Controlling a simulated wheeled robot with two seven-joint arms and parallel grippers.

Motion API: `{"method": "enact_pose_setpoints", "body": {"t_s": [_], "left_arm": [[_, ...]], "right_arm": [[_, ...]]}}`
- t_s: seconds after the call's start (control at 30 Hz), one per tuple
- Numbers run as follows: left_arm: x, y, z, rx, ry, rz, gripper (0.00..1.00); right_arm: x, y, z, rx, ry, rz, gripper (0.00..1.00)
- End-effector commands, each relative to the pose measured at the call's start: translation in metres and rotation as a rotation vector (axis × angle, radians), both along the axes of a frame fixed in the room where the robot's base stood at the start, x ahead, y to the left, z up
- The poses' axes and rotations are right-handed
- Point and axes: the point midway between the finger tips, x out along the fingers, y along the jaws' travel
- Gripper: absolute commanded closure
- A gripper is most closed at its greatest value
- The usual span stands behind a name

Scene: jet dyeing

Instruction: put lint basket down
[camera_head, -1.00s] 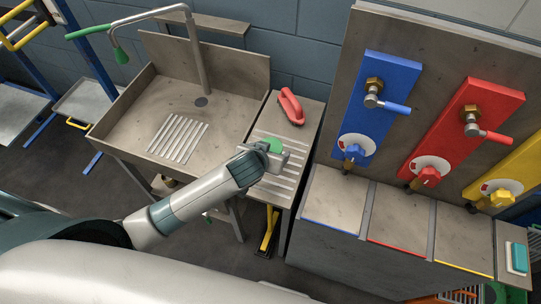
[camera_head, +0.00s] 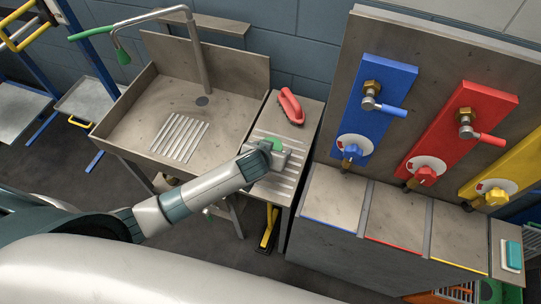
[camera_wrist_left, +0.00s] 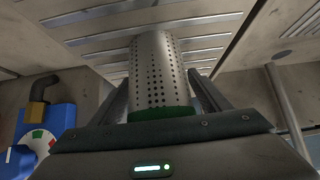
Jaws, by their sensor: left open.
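The lint basket (camera_wrist_left: 160,75) is a perforated grey metal cylinder with a green end, seen in the left wrist view. A bit of its green end (camera_head: 277,144) shows in the head view; my wrist hides the rest. It is over the ribbed drainboard (camera_head: 286,128), right of the sink basin. My left gripper (camera_wrist_left: 162,95) is open, with one finger on each side of the basket and gaps visible beside it. Whether the basket's far end touches the drainboard I cannot tell for sure. My right gripper is not in view.
A red-handled brush (camera_head: 291,107) lies at the back of the drainboard. The sink basin (camera_head: 205,105) at left is empty, with a tall tap (camera_head: 196,55). A panel with blue (camera_head: 375,105), red and yellow valves stands at the right.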

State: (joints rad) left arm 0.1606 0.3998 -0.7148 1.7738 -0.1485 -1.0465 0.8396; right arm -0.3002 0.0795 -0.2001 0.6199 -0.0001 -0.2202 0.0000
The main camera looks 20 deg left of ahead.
Motion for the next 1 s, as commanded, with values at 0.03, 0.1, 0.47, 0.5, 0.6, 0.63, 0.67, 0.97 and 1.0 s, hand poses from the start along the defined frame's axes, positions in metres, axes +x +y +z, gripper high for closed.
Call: {"method": "enact_pose_setpoints", "body": {"t_s": [0.03, 0.1, 0.47, 0.5, 0.6, 0.63, 0.67, 0.97, 1.0], "left_arm": [[0.0, 0.0, 0.0, 0.0, 0.0, 0.0, 0.34], [0.0, 0.0, 0.0, 0.0, 0.0, 0.0, 0.51], [0.0, 0.0, 0.0, 0.0, 0.0, 0.0, 0.76], [0.0, 0.0, 0.001, 0.0, -0.001, 0.0, 0.76], [0.0, 0.0, 0.003, -0.001, -0.001, 0.0, 0.76], [0.0, 0.0, 0.004, -0.001, -0.002, 0.0, 0.76], [0.0, 0.0, 0.005, -0.002, -0.001, 0.001, 0.76], [0.001, -0.001, 0.036, -0.004, -0.005, 0.001, 0.76], [0.0, -0.003, 0.041, -0.004, -0.004, -0.001, 0.76]], "right_arm": [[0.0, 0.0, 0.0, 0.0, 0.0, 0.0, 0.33], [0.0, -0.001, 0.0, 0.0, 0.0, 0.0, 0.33], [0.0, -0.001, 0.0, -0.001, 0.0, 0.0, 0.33], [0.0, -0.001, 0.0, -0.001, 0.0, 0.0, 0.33], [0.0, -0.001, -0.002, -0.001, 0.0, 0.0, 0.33], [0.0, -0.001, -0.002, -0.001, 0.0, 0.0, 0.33], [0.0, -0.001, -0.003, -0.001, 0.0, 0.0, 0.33], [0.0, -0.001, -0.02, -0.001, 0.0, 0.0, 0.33], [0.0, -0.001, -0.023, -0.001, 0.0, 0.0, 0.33]]}}
